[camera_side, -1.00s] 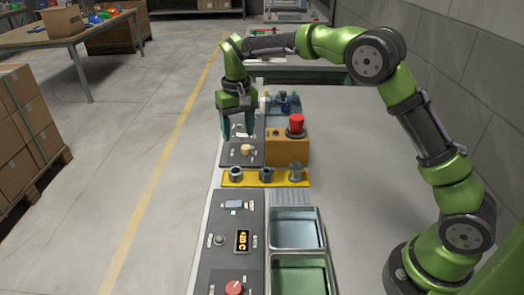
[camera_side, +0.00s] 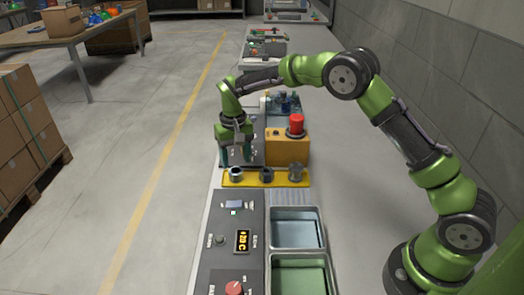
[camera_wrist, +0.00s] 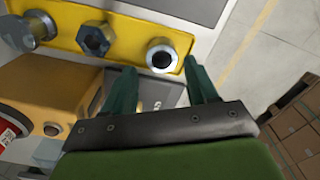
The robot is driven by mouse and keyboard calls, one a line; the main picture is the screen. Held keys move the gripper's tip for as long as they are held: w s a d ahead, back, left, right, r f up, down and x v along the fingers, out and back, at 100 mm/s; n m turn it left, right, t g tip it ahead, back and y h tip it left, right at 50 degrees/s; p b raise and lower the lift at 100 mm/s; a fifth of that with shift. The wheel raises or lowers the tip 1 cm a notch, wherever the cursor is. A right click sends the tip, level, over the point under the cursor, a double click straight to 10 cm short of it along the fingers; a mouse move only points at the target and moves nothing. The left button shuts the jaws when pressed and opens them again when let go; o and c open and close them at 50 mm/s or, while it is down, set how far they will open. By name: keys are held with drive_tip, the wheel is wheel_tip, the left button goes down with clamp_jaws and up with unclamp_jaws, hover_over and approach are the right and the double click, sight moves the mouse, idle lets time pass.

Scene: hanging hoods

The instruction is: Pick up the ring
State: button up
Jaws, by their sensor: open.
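A round metal ring (camera_side: 236,173) with a dark hole sits at the left end of a yellow plate (camera_side: 252,179). In the wrist view the ring (camera_wrist: 161,55) lies at the right end of the plate, just beyond my fingertips. My gripper (camera_side: 236,161) points down and is open and empty. Its green fingers also show in the wrist view (camera_wrist: 163,80), apart, with nothing between them. In the side view the gripper is just behind and above the ring, and I see no contact.
A hex-shaped piece (camera_side: 266,174) and a flanged metal piece (camera_side: 296,172) stand on the same plate, right of the ring. An orange-yellow box (camera_side: 289,150) with a red button (camera_side: 296,125) stands close behind. Metal trays (camera_side: 297,230) and a control panel (camera_side: 232,251) lie in front.

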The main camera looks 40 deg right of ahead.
sight(236, 170)
wheel_tip(236, 170, down, 5)
drive_tip(key=shift+a+f, duration=0.1)
drive_tip(key=shift+a, duration=0.05)
drive_tip(key=shift+c, duration=0.3)
drive_tip(key=c, duration=0.8)
